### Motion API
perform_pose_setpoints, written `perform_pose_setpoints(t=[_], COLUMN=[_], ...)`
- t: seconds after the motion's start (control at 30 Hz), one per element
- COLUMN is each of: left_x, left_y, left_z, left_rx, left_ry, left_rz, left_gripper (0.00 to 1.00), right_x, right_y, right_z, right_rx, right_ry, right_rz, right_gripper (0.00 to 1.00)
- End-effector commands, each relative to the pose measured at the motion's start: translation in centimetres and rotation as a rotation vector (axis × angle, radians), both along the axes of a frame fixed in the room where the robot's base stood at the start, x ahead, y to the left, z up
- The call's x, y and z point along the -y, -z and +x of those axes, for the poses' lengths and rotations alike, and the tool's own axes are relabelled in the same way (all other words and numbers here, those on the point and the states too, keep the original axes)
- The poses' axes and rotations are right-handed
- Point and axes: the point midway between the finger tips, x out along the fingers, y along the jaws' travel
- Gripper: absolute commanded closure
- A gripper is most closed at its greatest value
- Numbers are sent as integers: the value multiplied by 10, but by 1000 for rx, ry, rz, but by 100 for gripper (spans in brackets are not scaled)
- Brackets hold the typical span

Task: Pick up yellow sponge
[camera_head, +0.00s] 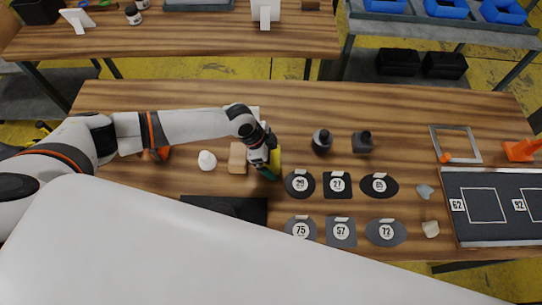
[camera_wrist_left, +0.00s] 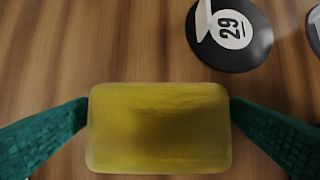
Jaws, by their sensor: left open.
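The yellow sponge (camera_wrist_left: 158,128) fills the lower middle of the left wrist view, a rounded block on the wooden table. In the head view the sponge (camera_head: 275,160) shows partly beside my left gripper (camera_head: 266,173). My left gripper (camera_wrist_left: 160,128) is open, with one green fingertip on each side of the sponge, close to its short ends. I cannot tell whether the fingertips touch it. My right gripper is not in view.
A black disc marked 29 (camera_wrist_left: 232,34) lies just beyond the sponge. A tan block (camera_head: 238,158) and a white lump (camera_head: 207,160) stand left of my gripper. Dark numbered pieces (camera_head: 337,185), two dark tools (camera_head: 322,141) and a dark tray (camera_head: 490,205) lie to the right.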

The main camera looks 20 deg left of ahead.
Motion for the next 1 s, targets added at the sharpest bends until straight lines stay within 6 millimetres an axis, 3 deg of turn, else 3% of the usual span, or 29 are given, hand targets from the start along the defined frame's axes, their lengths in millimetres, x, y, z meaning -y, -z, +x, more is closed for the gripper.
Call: perform_pose_setpoints(t=[0.23,0.5,0.77,1.0], left_x=[0,0,0,0], left_y=[2,1,-2,-41], left_z=[0,0,1,2], left_rx=[0,1,2,6], left_ry=[1,0,-1,1], left_rz=[0,0,0,-1], left_gripper=[0,40,40,40], right_x=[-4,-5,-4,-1], right_y=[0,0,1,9], right_z=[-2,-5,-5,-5], right_rx=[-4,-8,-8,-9], right_ry=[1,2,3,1], right_rz=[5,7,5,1], right_gripper=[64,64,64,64])
